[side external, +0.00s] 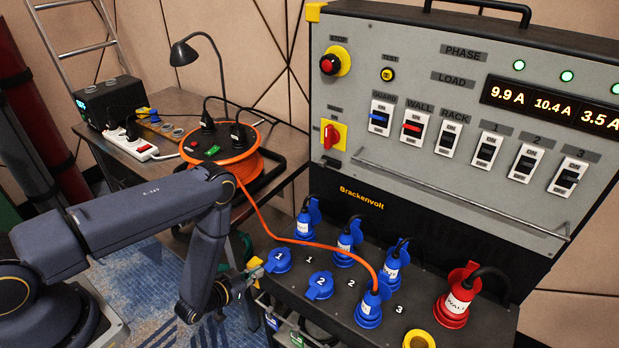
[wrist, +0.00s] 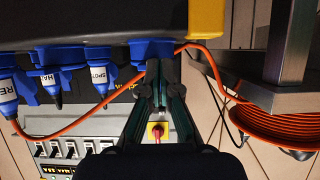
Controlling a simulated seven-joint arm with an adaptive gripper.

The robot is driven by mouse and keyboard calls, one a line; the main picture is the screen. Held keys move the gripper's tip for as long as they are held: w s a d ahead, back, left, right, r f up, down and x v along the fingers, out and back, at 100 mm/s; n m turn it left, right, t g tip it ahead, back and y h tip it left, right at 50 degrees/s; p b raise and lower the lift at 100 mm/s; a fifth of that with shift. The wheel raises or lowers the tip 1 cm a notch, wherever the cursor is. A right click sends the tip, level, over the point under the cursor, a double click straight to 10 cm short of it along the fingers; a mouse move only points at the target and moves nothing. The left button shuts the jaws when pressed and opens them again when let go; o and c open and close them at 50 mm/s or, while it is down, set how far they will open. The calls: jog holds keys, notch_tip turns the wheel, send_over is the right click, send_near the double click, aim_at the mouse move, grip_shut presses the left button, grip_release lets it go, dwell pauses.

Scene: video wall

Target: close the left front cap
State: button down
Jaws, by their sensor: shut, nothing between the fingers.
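My gripper (side external: 250,271) is low beside the deck's yellow front-left corner, just left of the cap. In the wrist view my gripper (wrist: 162,80) has its fingers together and empty. A blue cap or socket (wrist: 152,48) shows just beyond the fingertips there; contact is unclear.
Several blue plugs and a red plug (side external: 457,302) stand in the deck. An orange cable (side external: 300,241) arches from a blue plug (side external: 370,305) to the orange reel (side external: 225,165), passing behind cap 1.

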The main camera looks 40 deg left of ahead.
jog(key=s+f, duration=0.3)
jog(key=s, duration=0.6)
jog(key=w+r+t, duration=0.5)
jog(key=w+r, duration=1.3)
jog(key=r, duration=0.3)
jog(key=w+r+n+t, duration=0.1)
jog(key=w+r, duration=0.3)
jog(key=r, duration=0.9)
jog(key=w+r+t, duration=0.1)
jog(key=w+r, duration=0.2)
jog(key=r, duration=1)
jog(key=s+r+g, duration=0.1)
jog(key=s+r, duration=0.3)
jog(key=r, duration=0.8)
jog(key=s+a+r+g, duration=0.1)
jog(key=s+r+g, duration=0.25)
jog(key=s, duration=0.75)
jog(key=s+f+g, duration=0.5)
jog(key=s+f, duration=0.1)
jog(key=s, duration=0.3)
jog(key=s+f+m+g, duration=0.1)
jog(key=s+f+g, duration=0.3)
jog(key=s+f, duration=0.3)
jog(key=s, duration=0.3)
jog(key=shift+a+g, duration=0.15)
jog(key=shift+g, duration=0.2)
